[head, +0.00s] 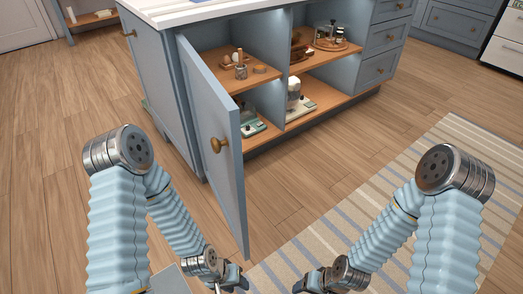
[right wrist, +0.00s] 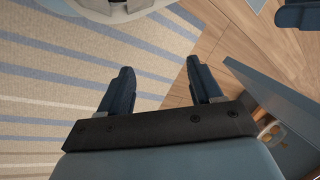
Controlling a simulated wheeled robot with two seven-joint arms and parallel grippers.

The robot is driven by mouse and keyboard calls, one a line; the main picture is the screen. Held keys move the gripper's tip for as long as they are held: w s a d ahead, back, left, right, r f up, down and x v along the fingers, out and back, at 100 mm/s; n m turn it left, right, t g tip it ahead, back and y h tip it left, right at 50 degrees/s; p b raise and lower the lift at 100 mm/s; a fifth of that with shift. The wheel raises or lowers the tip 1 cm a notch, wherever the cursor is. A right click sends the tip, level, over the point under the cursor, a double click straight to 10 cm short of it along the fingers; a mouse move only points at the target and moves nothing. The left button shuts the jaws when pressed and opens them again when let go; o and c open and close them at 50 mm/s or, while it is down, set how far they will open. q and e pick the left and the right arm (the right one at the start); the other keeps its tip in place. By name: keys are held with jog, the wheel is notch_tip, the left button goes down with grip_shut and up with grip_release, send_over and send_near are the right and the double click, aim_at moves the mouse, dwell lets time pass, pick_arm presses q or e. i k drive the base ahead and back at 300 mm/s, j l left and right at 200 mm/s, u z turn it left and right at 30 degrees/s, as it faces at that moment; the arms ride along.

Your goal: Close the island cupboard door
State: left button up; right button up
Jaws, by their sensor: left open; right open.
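The island cupboard door (head: 228,184) is a blue-grey panel with a round brass knob (head: 218,145). It is hinged at the left of the opening and stands wide open, swung out toward me. My left gripper (head: 238,277) is open at the bottom of the head view, just below the door's lower corner; I cannot tell whether it touches. My right gripper (head: 308,284) is low in the head view, right of the door and over the rug. In the right wrist view its two fingers (right wrist: 163,88) are apart with nothing between them.
The island cupboard (head: 283,104) holds jars, a small scale and spice pots on wooden shelves. Drawers (head: 384,36) are at its right. A striped rug (head: 400,190) lies at the right. Wood floor (head: 60,130) at the left is clear.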

aim_at(216, 117)
jog(key=i+j+u, duration=0.2)
jog(key=j+u, duration=0.25)
jog(key=j, duration=0.2)
jog(key=k+j+u, duration=0.1)
jog(key=j, duration=0.3)
jog(key=k+j+u, duration=0.1)
jog(key=j, duration=0.25)
